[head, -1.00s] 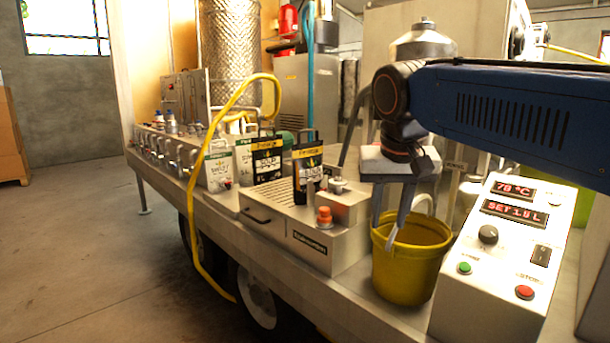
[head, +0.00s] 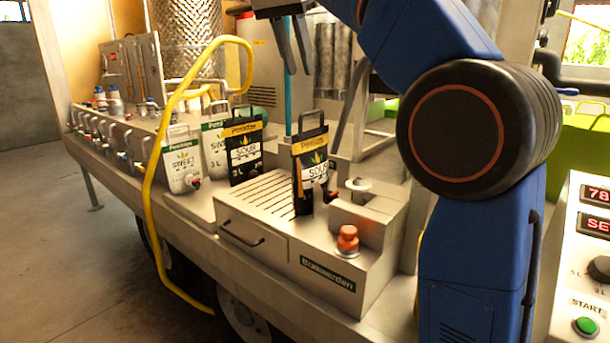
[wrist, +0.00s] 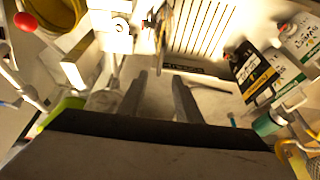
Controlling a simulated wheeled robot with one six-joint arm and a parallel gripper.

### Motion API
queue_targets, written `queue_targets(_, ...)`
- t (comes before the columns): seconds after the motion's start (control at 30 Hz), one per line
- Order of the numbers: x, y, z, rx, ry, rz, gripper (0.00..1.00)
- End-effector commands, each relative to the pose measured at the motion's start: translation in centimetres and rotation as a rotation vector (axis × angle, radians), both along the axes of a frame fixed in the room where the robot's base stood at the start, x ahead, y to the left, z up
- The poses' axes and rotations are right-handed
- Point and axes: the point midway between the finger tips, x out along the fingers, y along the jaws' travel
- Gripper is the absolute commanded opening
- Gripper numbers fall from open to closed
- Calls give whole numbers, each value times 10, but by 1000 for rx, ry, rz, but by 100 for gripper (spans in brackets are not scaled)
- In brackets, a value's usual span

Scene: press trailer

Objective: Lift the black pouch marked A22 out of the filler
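A black pouch (head: 311,172) with a yellow top band and a handle loop stands upright in the filler (head: 325,240), its red-and-black tap beside the nozzle block. A second black pouch (head: 243,151) stands behind it to the left and also shows in the wrist view (wrist: 256,72). No A22 mark is legible on either. My gripper (head: 298,68) is open and empty, fingers pointing down. In the head view it appears above the filler's pouch, apart from it. In the wrist view the open fingers (wrist: 161,76) point toward the filler's slatted grate (wrist: 203,25).
White pouches (head: 182,163) stand left of the black ones. A yellow hose (head: 158,190) arches over the trailer deck. An orange button (head: 347,239) sits on the filler's front. A control panel (head: 590,265) stands at right.

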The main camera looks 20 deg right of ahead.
Motion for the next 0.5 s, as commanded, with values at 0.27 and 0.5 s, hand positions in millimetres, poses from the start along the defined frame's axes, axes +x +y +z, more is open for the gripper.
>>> queue_targets(0.27, 6, -10, -26, -1, 1, -7, 31)
queue_targets(0.5, 16, -23, -66, 0, 2, -7, 31)
